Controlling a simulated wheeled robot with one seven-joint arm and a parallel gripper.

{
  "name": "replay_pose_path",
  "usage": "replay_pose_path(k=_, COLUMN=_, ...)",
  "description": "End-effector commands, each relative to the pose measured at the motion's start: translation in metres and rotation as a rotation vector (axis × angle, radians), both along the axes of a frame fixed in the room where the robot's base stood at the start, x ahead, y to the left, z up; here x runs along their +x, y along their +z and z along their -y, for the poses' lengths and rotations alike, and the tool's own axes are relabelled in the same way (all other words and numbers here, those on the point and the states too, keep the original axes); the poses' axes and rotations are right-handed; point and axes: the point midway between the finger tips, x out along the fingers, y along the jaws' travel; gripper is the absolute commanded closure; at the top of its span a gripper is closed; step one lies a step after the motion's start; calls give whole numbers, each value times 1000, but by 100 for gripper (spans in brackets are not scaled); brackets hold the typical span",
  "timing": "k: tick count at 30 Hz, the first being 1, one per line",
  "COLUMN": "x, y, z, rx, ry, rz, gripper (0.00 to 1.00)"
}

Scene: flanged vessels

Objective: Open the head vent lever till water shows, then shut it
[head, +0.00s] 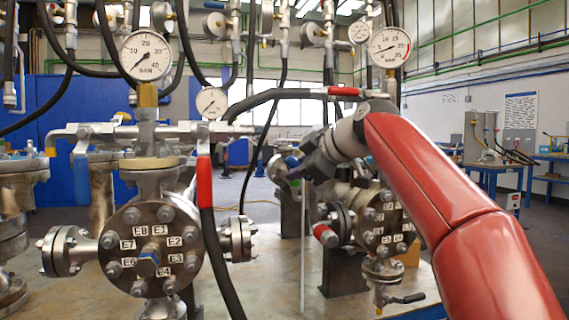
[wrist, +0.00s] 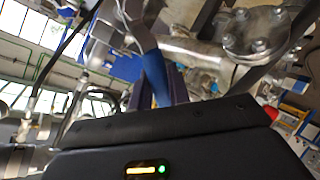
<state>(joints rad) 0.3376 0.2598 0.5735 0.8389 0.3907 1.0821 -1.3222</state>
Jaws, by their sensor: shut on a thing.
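My gripper (head: 312,168) is at the upper left of the right-hand flanged vessel (head: 388,225), at the end of my red arm. It is shut on a lever with a blue sleeve (wrist: 155,78), which runs up between the fingers in the wrist view. A blue tip (head: 292,162) shows beside the gripper in the head view. My gripper and wrist hide the valve body and much of the vessel's top. I cannot make out any water or the vent's outlet.
A nearer vessel (head: 152,250) with a face labelled E1 to E8 stands left. Gauges (head: 390,47) and hoses crowd above. A small valve with a black handle (head: 408,298) sits below the right vessel.

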Motion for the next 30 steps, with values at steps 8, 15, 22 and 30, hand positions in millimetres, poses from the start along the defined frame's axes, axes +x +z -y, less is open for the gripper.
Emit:
replay_pose_path(k=8, x=-4, y=-15, z=-2, rx=-253, ry=6, rz=74, gripper=100)
replay_pose_path(k=15, x=-5, y=-30, z=-6, rx=-447, ry=5, rz=129, gripper=100)
replay_pose_path(k=22, x=-5, y=-39, z=-7, rx=-581, ry=5, rz=168, gripper=100)
replay_pose_path(k=30, x=-5, y=-45, z=-7, rx=-660, ry=4, rz=190, gripper=100)
